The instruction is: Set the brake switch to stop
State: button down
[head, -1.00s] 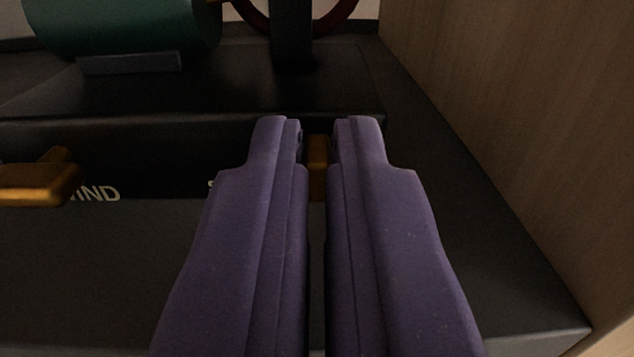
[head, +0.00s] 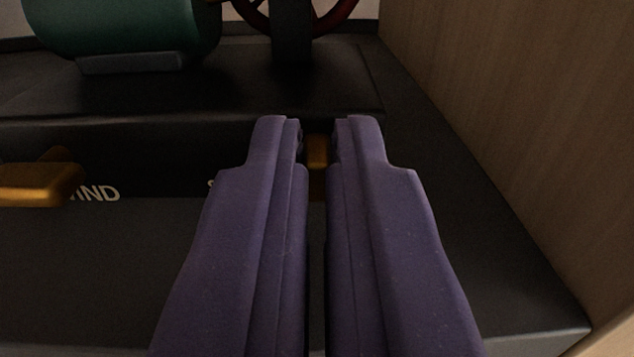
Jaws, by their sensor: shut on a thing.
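My gripper (head: 317,140) reaches forward over the front of a dark machine base. Its two purple fingers are shut on a small brass-coloured lever (head: 317,152), which I take to be the brake switch. Only a short piece of the lever shows between the fingertips; the rest is hidden.
A green cylinder (head: 125,25) and a red wheel (head: 335,15) stand behind on the base (head: 200,90). A wooden wall (head: 530,110) closes the right side.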

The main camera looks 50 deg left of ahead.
aim_at(218, 136)
jog(key=shift+s+a, duration=1.05)
jog(key=shift+s, duration=0.25)
jog(key=shift+w+d, duration=0.1)
jog(key=c, duration=1.2)
grip_release()
jog(key=shift+c, duration=0.2)
jog(key=v, duration=0.7)
jog(key=shift+s+d+b, duration=0.25)
jog(key=shift+b, duration=0.2)
jog(key=shift+w, duration=0.1)
